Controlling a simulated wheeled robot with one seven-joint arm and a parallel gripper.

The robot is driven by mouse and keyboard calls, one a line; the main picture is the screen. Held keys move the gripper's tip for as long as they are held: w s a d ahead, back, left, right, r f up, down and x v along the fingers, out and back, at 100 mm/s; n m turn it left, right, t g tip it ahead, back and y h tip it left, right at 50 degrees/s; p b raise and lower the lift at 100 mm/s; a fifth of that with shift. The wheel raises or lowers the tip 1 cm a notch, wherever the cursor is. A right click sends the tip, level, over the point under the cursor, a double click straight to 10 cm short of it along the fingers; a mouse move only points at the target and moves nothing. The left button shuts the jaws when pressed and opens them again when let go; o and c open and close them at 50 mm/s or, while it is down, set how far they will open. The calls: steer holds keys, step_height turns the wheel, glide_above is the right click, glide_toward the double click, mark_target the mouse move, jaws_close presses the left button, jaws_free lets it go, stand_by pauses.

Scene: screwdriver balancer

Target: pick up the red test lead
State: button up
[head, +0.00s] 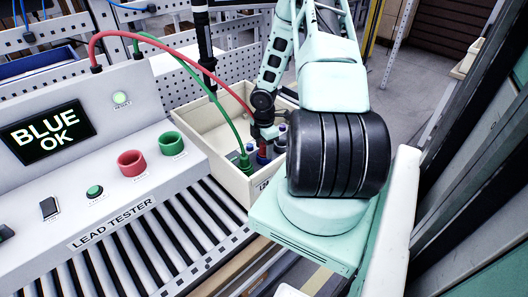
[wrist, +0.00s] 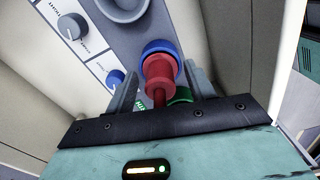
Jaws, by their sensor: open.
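The red test lead (head: 185,38) arches from the tester's top across to the cream bin (head: 222,165). Its red plug end (head: 262,146) is in the bin; in the wrist view the red plug (wrist: 160,70) lies between my fingers, in front of a blue ring (wrist: 158,47). I cannot tell whether plug and ring are joined. My gripper (head: 266,131) reaches down into the bin and is open, with a finger on each side of the plug (wrist: 162,80). Contact is not clear. The green lead (head: 205,85) ends beside it, partly hidden in the wrist view.
The lead tester (head: 90,170) reads "BLUE OK" on its screen (head: 47,133). It has a red socket (head: 131,163) and a green socket (head: 172,144). A slatted roller surface (head: 165,240) lies in front. The bin walls stand close around my gripper.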

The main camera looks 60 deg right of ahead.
steer(key=c, duration=1.2)
steer(key=shift+o, duration=0.2)
step_height(320, 180, up, 10)
steer(key=shift+r, duration=0.1)
